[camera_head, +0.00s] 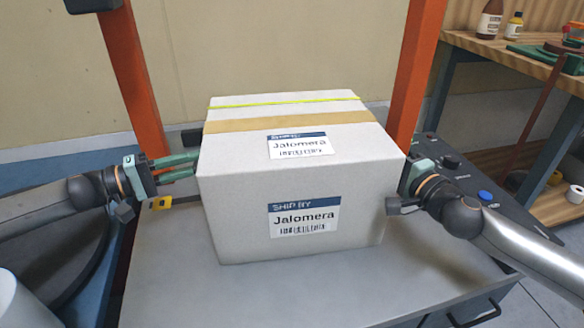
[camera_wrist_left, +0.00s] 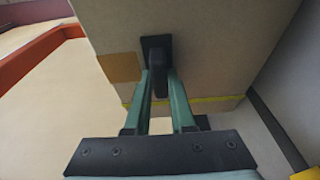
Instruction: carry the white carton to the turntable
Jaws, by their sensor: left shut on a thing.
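The white carton (camera_head: 235,215) is upright in the middle of the head view, with tan tape, a yellow-green strap and "Jalomera" labels. It is at the grey work surface (camera_head: 170,290); I cannot tell whether it touches it. My left gripper (camera_head: 196,164) is at the carton's left side. In the left wrist view, its green fingers (camera_wrist_left: 160,85) close on a dark grip on the carton's wall (camera_wrist_left: 215,50). My right gripper (camera_head: 404,180) is at the carton's right side, its fingertips hidden. I cannot identify the turntable; a dark rounded surface (camera_head: 75,255) shows at lower left.
Orange posts (camera_head: 128,65) (camera_head: 418,60) stand behind the carton on both sides. A dark panel with a blue button (camera_head: 485,195) is at right, behind my right arm. A yellow item (camera_head: 161,203) lies left of the carton. A wooden bench (camera_head: 500,55) stands at far right.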

